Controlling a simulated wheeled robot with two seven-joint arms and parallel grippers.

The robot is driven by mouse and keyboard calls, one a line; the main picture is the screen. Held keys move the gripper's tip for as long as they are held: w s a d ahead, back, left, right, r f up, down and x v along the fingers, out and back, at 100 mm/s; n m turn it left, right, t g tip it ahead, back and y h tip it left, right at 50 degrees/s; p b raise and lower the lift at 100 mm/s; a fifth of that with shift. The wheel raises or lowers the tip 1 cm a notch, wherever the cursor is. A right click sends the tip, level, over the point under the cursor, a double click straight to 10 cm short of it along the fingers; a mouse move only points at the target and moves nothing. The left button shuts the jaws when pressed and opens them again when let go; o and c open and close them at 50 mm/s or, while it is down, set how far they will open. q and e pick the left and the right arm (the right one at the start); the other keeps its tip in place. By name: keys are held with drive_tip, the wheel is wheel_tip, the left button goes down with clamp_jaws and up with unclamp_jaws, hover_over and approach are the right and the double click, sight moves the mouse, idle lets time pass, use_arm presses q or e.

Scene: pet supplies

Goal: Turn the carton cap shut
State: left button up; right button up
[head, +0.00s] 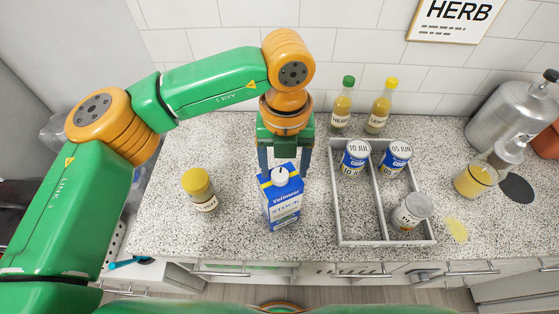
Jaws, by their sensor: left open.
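A blue and white carton (282,205) stands upright on the speckled counter. Its white cap (280,175) is on top, with a dark mark on it. My left gripper (285,160) points down just behind and above the cap, its two blue-grey fingers apart on either side of the carton's top. It is open, with nothing visibly clamped. Whether a finger touches the carton cannot be told. My right gripper is not in view.
A yellow-lidded jar (199,188) stands left of the carton. A grey divided tray (334,220) with several cans is close on the right. Two bottles (342,103) stand behind the tray. A metal vessel (510,110) is at the far right. Counter (240,235) in front is clear.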

use_arm(q)
drive_tip(key=shift+f, duration=0.35)
drive_tip(key=shift+a+f, duration=0.15)
drive_tip(key=shift+a, duration=0.3)
drive_tip(key=shift+s, duration=0.1)
drive_tip(key=shift+c, duration=0.4)
drive_tip(key=shift+d, duration=0.15)
clamp_jaws()
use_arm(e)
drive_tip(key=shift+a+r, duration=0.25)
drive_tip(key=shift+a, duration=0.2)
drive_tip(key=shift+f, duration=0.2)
